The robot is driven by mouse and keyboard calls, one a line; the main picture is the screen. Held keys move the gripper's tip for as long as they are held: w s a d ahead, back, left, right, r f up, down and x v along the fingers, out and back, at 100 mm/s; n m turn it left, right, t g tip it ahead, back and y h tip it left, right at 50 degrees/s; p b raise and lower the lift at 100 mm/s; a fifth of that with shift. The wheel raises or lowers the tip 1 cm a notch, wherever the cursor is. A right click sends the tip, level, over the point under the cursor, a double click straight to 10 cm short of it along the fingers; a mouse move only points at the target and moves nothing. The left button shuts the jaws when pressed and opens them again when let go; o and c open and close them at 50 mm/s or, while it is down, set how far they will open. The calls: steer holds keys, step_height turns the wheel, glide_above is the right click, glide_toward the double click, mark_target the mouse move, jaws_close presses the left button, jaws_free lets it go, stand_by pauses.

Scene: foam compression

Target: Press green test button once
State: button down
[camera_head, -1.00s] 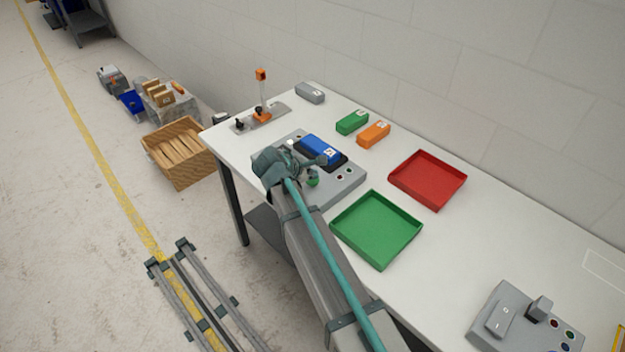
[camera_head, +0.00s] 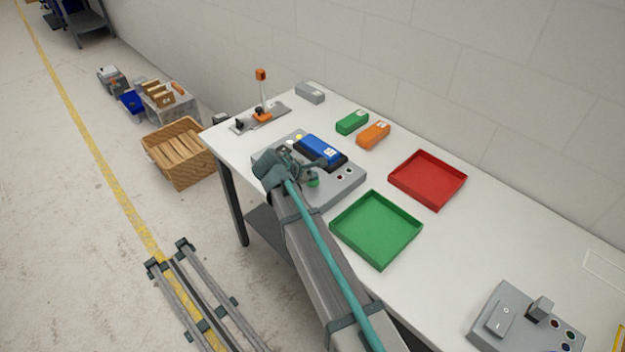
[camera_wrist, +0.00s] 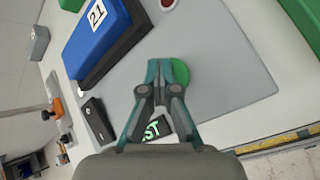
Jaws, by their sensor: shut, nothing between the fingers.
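The grey test station (camera_head: 345,190) stands on the white table, with a blue block (camera_head: 320,148) on its black pad. The blue block also shows in the wrist view, labelled 21 (camera_wrist: 97,14). The round green button (camera_wrist: 181,73) is on the station beside a label of which "ST" is readable. In the head view the button (camera_head: 313,183) is partly covered by my gripper (camera_head: 318,165). My gripper (camera_wrist: 161,66) is shut and empty, its tips overlapping the button's left edge in the wrist view. I cannot tell whether they touch it.
A green tray (camera_head: 375,262) and a red tray (camera_head: 428,204) lie to the right. Green (camera_head: 352,122), orange (camera_head: 373,134) and grey (camera_head: 310,93) blocks lie behind. A clamp fixture (camera_head: 262,117) stands at the left, a grey switch box (camera_head: 497,345) at front right.

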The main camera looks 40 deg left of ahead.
mark_target(312, 182)
steer(key=shift+r+p, duration=0.6)
steer(key=shift+r, duration=0.3)
steer(key=shift+r, duration=0.1)
steer(key=shift+r+p, duration=1.5)
steer(key=shift+r, duration=0.95)
